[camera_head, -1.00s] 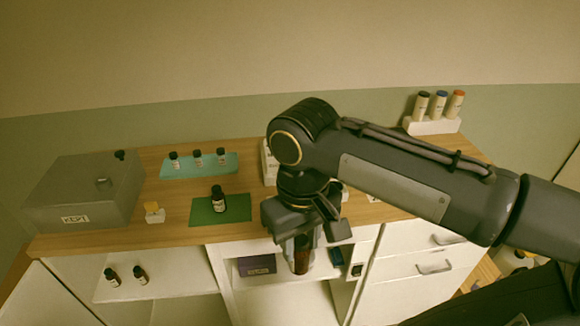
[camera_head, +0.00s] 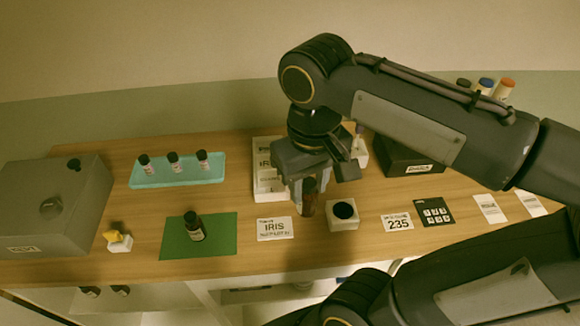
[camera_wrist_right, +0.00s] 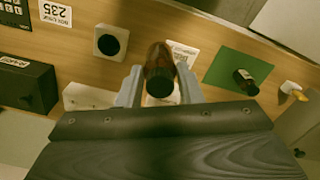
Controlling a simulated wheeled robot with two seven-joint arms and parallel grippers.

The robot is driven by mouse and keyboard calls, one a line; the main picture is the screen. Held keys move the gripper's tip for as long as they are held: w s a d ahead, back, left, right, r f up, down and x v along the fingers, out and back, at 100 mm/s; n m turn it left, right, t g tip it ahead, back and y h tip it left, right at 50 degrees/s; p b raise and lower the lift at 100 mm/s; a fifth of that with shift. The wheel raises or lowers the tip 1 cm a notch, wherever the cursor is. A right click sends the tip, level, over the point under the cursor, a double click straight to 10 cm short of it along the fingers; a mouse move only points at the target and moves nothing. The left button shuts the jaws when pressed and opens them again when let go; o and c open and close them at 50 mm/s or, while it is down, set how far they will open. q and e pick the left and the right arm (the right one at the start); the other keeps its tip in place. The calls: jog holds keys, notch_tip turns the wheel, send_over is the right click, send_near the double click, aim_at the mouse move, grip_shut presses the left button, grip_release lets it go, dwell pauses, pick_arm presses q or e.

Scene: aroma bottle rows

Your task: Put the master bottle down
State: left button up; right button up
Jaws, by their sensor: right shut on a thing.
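The master bottle, a brown bottle (camera_head: 309,197) with a dark cap, is between the fingers of my right gripper (camera_head: 318,176). It looks upright over the wooden table, between the IRIS card (camera_head: 275,228) and a white block with a round black top (camera_head: 343,213). I cannot tell whether its base touches the table. In the right wrist view the bottle (camera_wrist_right: 159,72) is seen cap-first between the two grey fingers of the gripper (camera_wrist_right: 159,88). My left gripper is not in view.
Another dark bottle (camera_head: 194,228) stands on a green mat (camera_head: 222,238). Several small bottles stand on a teal tray (camera_head: 152,182). A grey box (camera_head: 50,215) is at left. Cards, including one reading 235 (camera_head: 398,222), lie to the right.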

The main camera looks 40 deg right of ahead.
jog(key=w+d+f, duration=0.2)
jog(key=w+f, duration=0.2)
jog(key=w+d+f+p, duration=0.1)
jog(key=w+d+f, duration=0.2)
jog(key=w+f, duration=0.1)
jog(key=w+d+f+p, duration=0.1)
jog(key=w+d+f, duration=0.1)
jog(key=w+f, duration=0.2)
jog(key=shift+d+f, duration=0.4)
jog(key=shift+f, duration=0.15)
jog(key=shift+f, duration=0.1)
jog(key=shift+f, duration=0.15)
jog(key=o, duration=1)
jog(key=shift+c, duration=0.2)
